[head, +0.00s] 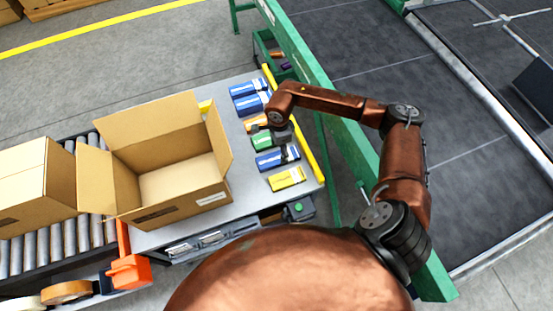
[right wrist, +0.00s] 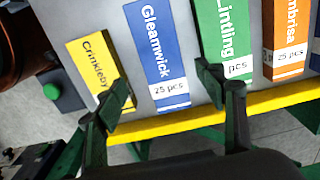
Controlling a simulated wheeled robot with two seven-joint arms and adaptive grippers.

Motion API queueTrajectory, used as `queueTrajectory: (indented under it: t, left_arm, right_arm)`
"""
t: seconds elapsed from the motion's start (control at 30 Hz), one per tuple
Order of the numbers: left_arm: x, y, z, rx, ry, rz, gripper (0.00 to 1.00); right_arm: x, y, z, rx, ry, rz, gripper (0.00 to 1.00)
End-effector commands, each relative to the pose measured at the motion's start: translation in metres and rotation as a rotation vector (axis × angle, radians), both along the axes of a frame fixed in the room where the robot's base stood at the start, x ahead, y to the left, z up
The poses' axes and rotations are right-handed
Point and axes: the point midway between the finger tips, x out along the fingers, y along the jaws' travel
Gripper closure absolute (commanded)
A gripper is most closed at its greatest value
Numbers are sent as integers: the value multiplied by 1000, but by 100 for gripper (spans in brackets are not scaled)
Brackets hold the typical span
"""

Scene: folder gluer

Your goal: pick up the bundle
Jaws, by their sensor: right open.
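Several flat bundles lie in a row on the grey table (head: 228,125). In the right wrist view they include a yellow "Crinkleby" bundle (right wrist: 98,72), a blue "Gleamwick" bundle (right wrist: 155,50), a green "Lintling" bundle (right wrist: 222,30) and an orange bundle (right wrist: 287,40). The yellow bundle also shows in the head view (head: 287,179). My right gripper (right wrist: 164,84) is open and empty over the row. The blue Gleamwick bundle shows between its fingers; one finger overlaps the yellow bundle, the other the green. Whether they touch cannot be told. My left gripper is out of view.
An open, empty-looking cardboard box (head: 180,165) stands left of the row. Another box (head: 38,185) sits on the roller conveyor (head: 70,235). A yellow edge strip (head: 312,160) and a green beam (head: 300,50) run along the row's right side.

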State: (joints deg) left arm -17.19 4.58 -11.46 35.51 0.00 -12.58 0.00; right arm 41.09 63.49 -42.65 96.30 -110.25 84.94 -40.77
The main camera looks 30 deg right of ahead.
Motion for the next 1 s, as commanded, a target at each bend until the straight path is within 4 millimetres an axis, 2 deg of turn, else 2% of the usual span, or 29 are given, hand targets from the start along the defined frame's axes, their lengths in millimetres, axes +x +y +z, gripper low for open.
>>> queueTrajectory:
  t: [0.27,0.5,0.77,1.0]
  left_arm:
    - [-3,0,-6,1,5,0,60]
    - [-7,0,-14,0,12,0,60]
    - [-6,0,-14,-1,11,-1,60]
    - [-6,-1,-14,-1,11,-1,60]
  right_arm:
    - [1,0,-26,1,2,-1,36]
    - [4,1,-61,3,2,-2,36]
    - [5,0,-63,1,-1,-1,36]
    - [4,0,-63,1,0,-1,53]
